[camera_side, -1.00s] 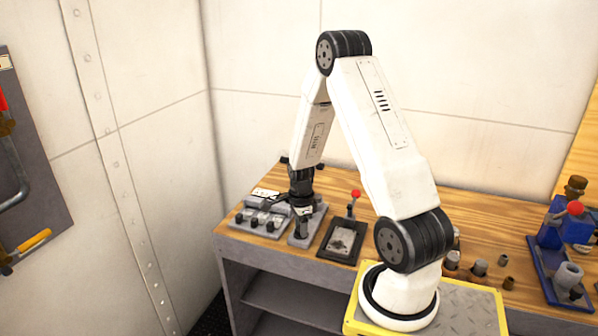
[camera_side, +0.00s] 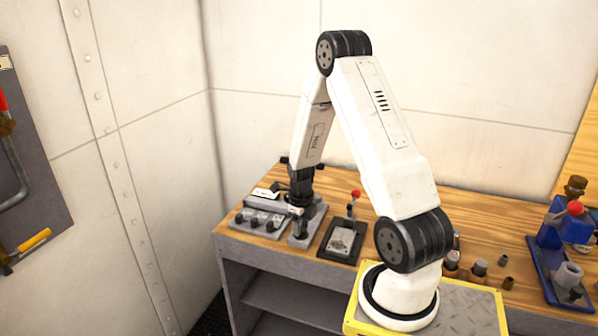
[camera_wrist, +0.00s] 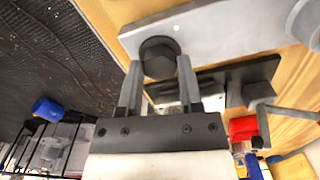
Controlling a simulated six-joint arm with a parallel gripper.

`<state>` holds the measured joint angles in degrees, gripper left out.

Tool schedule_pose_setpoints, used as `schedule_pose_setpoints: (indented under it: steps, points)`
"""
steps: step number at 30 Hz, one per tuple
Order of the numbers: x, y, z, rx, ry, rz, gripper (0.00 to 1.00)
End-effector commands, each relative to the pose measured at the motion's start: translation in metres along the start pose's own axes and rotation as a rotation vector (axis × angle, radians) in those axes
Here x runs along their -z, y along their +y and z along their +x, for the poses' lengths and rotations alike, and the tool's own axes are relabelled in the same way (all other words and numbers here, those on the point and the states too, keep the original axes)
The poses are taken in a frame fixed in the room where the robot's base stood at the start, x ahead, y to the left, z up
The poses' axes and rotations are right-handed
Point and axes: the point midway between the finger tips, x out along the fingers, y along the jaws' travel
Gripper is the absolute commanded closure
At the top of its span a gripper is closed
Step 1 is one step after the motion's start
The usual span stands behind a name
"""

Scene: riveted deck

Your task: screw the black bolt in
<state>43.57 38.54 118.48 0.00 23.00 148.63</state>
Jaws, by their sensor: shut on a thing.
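The black bolt (camera_wrist: 160,56) shows in the wrist view as a dark hexagonal head on a grey plate (camera_wrist: 205,32). My gripper (camera_wrist: 160,68) has one finger on each side of the head and is shut on it. How deep the bolt sits cannot be told, since its shank is hidden. In the side view my gripper (camera_side: 300,212) points down over the same grey plate (camera_side: 303,240), near the left end of the bench, and the bolt is too small to make out there.
A grey rack with several black knobs (camera_side: 258,219) stands close on the left. A dark fixture with a red-knobbed lever (camera_side: 340,241) stands close on the right. Sockets (camera_side: 480,267) and a blue vise (camera_side: 550,270) are farther right. Bare wood (camera_side: 400,195) lies behind my arm.

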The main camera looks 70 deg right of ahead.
Motion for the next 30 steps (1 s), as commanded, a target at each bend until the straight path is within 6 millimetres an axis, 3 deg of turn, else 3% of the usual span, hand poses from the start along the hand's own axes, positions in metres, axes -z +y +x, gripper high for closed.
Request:
schedule_pose_setpoints:
  steps: [15, 30]
  points:
    - [-0.0023, -0.0019, -0.0026, 0.003, -0.008, 0.365, 1.00]
    - [-0.0023, -0.0018, -0.0026, 0.003, -0.008, 0.417, 1.00]
